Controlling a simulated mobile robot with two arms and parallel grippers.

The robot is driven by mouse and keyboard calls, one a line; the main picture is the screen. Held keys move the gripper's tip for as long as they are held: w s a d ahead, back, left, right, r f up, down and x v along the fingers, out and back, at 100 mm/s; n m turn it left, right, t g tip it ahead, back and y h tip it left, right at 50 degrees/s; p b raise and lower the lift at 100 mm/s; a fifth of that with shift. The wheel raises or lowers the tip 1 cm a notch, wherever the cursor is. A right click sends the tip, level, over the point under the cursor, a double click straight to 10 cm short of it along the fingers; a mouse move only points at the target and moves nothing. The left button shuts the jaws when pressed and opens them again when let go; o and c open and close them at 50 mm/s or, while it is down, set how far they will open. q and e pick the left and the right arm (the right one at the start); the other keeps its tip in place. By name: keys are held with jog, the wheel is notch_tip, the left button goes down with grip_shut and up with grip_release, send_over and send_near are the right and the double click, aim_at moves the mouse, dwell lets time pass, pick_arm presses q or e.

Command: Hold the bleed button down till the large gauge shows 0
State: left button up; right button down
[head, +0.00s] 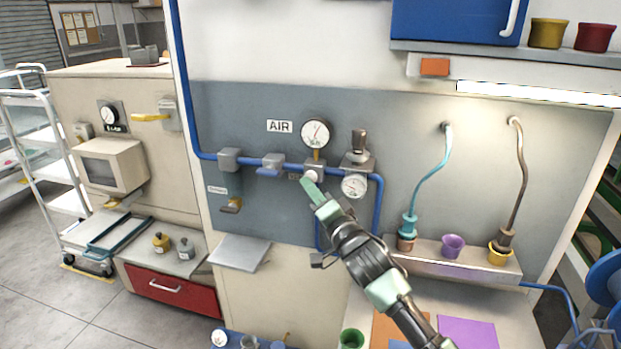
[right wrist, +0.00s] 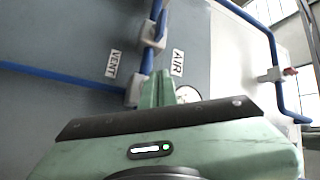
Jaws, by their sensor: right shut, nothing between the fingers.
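The large gauge (head: 315,133) is a round white dial above the blue air pipe on the grey panel. Its needle seems to lean up and right; the numbers are too small to read. Below it is a grey block with a pale round button (head: 313,175), which looks like the bleed button. My right gripper (head: 307,186) is shut and empty, its tips at or just in front of this button; contact cannot be told. In the right wrist view the fingers (right wrist: 163,90) point at the panel and partly cover a white dial (right wrist: 187,94). My left gripper is not in view.
A smaller gauge (head: 354,186) and a regulator knob (head: 359,142) sit just right of the button. A blue-handled valve (head: 271,165) is to its left. A ledge (head: 455,264) with cups and hoses stands right. The panel between is clear.

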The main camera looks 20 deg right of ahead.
jog(key=shift+w+d, duration=0.15)
jog(key=shift+w, duration=0.05)
jog(key=shift+w+d, duration=0.3)
jog(key=shift+w, duration=0.1)
dwell(0.8)
jog(key=shift+s+a, duration=0.1)
dwell(3.6)
jog(key=shift+s+a+p, duration=0.4)
jog(key=shift+s, duration=0.25)
jog(key=shift+a, duration=0.1)
jog(key=s+a, duration=0.1)
jog(key=s+p, duration=0.1)
jog(key=s+a+p, duration=0.1)
jog(key=s, duration=0.1)
jog(key=shift+a, duration=0.35)
